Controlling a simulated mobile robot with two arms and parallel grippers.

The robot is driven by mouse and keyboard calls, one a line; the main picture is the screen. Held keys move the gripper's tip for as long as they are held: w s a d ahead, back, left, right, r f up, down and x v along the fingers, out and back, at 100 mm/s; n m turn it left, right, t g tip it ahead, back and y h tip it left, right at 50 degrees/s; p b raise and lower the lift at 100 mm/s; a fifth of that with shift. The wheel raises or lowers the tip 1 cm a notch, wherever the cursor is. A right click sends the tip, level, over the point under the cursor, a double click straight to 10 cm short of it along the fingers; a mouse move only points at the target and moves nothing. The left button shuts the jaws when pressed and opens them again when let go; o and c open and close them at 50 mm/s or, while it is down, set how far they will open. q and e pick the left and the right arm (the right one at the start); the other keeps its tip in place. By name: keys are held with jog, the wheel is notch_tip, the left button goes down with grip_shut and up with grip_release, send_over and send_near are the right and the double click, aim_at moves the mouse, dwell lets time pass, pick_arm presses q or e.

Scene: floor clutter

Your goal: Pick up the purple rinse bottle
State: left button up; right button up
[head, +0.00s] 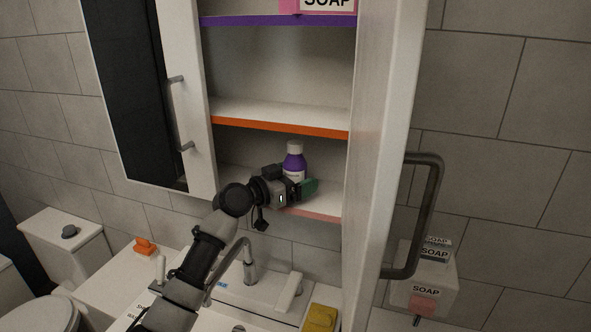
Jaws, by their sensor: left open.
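The purple rinse bottle (294,160) stands upright on the lowest shelf of the open wall cabinet. It has a white cap and a pale label. My left gripper (306,188) is at the front of that shelf, just in front of the bottle, and covers its lower part. The gripper is open. Whether its fingers touch the bottle or reach around it cannot be told. My right gripper is not in view.
The open cabinet door (385,150) stands to the right of the bottle. An orange-edged shelf (280,122) is above it. Below are a faucet (248,262), a yellow sponge-like item (321,318) and an orange item (145,246). A soap dispenser (425,280) hangs right.

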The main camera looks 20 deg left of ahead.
pick_arm(q)
jog(key=shift+c, duration=0.3)
jog(key=c, duration=1)
